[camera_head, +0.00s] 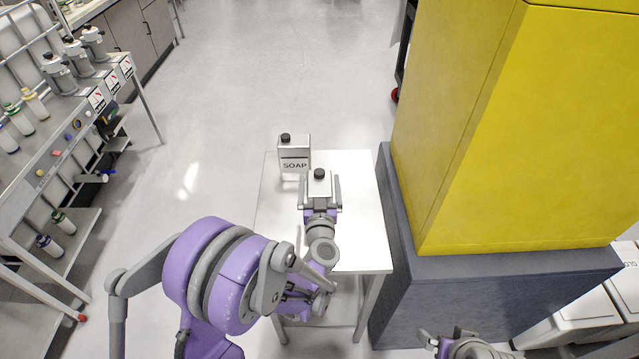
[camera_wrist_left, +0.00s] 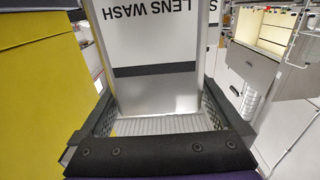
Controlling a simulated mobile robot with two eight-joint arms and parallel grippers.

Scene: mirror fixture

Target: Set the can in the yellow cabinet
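A white can with a black cap (camera_head: 319,174) stands over the white table, between the fingers of my left gripper (camera_head: 321,190). In the left wrist view it reads LENS WASH (camera_wrist_left: 150,45) and fills the space between the dark finger pads. The fingers are spread along its two sides, and I see no clear grip. The yellow cabinet (camera_head: 500,130) stands to the right on a dark grey base; its opening does not show. Part of my right gripper (camera_head: 455,345) shows at the bottom edge, cut off by the frame.
A second can marked SOAP (camera_head: 294,155) stands just behind and left on the white table (camera_head: 362,225). A bench with bottles (camera_head: 65,130) is at the left. White boxes (camera_head: 590,310) are at the lower right. The floor behind the table is clear.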

